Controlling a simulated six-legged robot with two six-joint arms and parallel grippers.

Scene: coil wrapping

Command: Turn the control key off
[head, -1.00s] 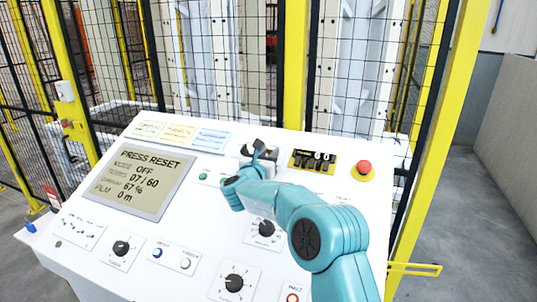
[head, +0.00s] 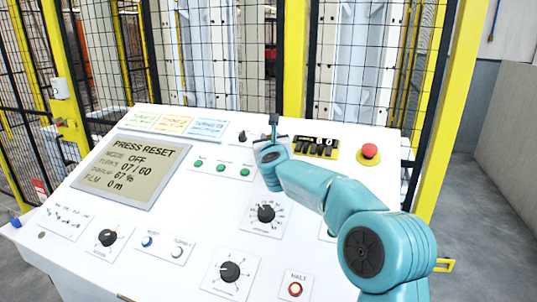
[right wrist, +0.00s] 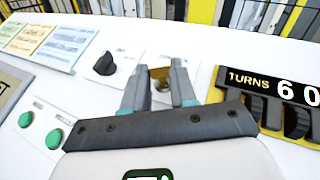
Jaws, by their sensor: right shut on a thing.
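The control key (right wrist: 160,76) shows in the right wrist view as a small brass piece standing on the white panel. My right gripper (right wrist: 160,88) has its two fingers on either side of the key and is shut on it. In the head view the right gripper (head: 274,122) is over the panel's back part, and the key is hidden there. The display (head: 132,172) reads "PRESS RESET" and mode "OFF". My left gripper is not in view.
A black knob (right wrist: 104,64) is just left of the key. The yellow turns counter (head: 317,147) and red mushroom button (head: 370,152) are to the right. Several green buttons (head: 222,167) and a black dial (head: 266,213) are nearer. A mesh fence stands behind.

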